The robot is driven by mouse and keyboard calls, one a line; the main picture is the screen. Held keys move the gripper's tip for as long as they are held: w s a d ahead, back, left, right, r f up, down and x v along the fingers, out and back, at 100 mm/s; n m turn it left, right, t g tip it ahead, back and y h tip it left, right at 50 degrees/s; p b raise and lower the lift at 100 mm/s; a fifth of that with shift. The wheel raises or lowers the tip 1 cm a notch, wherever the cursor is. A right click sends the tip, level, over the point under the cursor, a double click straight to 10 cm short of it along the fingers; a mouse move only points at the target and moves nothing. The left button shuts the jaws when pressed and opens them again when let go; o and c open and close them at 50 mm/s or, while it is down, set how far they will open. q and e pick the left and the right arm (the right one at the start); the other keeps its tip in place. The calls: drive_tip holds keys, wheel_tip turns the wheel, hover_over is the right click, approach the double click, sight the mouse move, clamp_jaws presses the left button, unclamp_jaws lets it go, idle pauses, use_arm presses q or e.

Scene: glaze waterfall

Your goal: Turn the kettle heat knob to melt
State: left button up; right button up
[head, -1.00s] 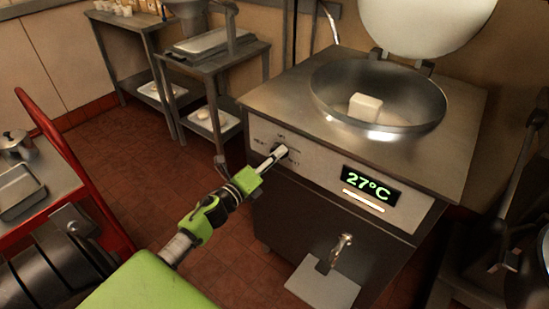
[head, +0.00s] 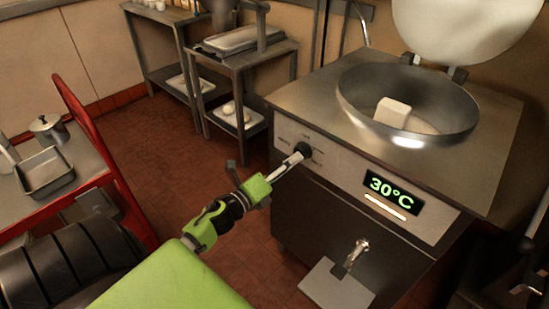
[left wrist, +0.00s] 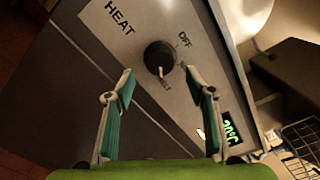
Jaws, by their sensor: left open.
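The heat knob (head: 303,149) is a round black dial on the front panel of the steel kettle (head: 340,185). In the left wrist view the knob (left wrist: 159,55) has a pale pointer turned towards the lower label, which reads as MELT, partly hard to read; OFF is printed at upper right. My left gripper (head: 296,160) is just in front of the knob. In the left wrist view its fingers (left wrist: 159,76) are spread apart, one each side below the knob, apart from it. The green display (head: 391,193) reads 30°C. My right gripper is not in view.
A white block (head: 393,113) sits in the kettle's open bowl (head: 440,128). A spout (head: 357,254) juts from the kettle front above a pale plate (head: 335,287). A red-framed cart (head: 85,125) stands at left, steel tables (head: 235,62) behind. Floor between is clear.

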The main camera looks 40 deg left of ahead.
use_arm(q)
drive_tip(key=s, duration=0.7)
drive_tip(key=shift+s+a, duration=0.25)
drive_tip(key=shift+a, duration=0.05)
